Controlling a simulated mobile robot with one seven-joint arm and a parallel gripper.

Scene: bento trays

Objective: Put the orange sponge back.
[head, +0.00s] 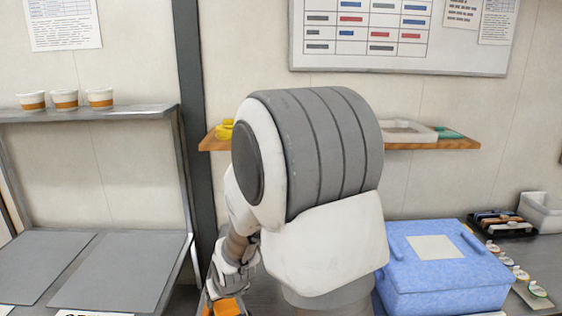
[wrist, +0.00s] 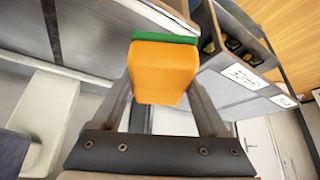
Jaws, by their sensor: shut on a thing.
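The orange sponge (wrist: 163,72) has a green layer along one side and sits between the two fingers of my gripper (wrist: 165,95) in the wrist view. My gripper is shut on it and holds it clear of any surface that I can make out. In the head view the sponge (head: 227,307) shows as a small orange patch at the bottom edge, below my gripper (head: 222,298). My own arm hides much of the middle of the head view.
A blue box (head: 450,290) with a lid stands on the counter at right, beside black trays and small lidded cups. A wooden wall shelf (head: 430,144) holds a pale tray (head: 408,131). A metal rack (head: 110,114) with paper cups (head: 65,100) stands at left.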

